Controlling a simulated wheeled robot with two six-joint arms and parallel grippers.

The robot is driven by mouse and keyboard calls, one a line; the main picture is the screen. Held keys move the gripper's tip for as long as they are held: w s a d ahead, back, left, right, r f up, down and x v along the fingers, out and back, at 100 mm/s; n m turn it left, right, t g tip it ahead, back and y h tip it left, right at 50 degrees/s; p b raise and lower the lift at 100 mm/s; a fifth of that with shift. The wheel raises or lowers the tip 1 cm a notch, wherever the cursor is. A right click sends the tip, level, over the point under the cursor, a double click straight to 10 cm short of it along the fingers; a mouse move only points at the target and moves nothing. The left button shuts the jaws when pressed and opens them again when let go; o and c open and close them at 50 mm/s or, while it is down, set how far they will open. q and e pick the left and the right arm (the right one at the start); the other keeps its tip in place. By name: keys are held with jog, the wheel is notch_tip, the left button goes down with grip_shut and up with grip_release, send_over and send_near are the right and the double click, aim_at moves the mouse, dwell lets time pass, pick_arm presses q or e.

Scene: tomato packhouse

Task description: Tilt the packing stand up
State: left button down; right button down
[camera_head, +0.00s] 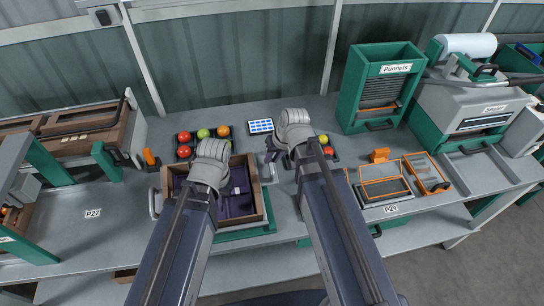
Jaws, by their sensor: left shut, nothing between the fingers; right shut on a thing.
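The packing stand (250,233) shows as a green base at the centre of the bench. A wooden crate (260,200) with a dark purple lining (236,198) sits on it and looks nearly level. A grey upright lever (269,168) stands at the crate's back right corner. My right gripper (274,147) is at the top of this lever and shut on it, though the wrist partly hides the contact. My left gripper (212,150) is over the crate's left back part, shut and empty. Its fingers are mostly hidden by its own wrist.
Trays with red and green tomatoes (203,133) lie behind the crate, beside a blue-and-white screen (260,126). A green punnet dispenser (383,90) and a sealer (470,100) stand at the right. Orange-edged trays (384,187) lie right of my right arm. Bench space is bare at left.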

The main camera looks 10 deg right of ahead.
jog(key=c, duration=0.8)
grip_release()
pick_arm(q)
jog(key=shift+r, duration=0.15)
pick_arm(e)
jog(key=shift+o, duration=0.2)
jog(key=shift+r, duration=0.15)
pick_arm(q)
notch_tip(320, 180, up, 7)
jog(key=p, duration=0.7)
pick_arm(e)
jog(key=v, duration=0.7)
jog(key=shift+r, duration=0.25)
pick_arm(q)
jog(key=shift+s, duration=0.15)
pick_arm(e)
jog(key=shift+s+f, duration=0.1)
jog(key=shift+s, duration=0.15)
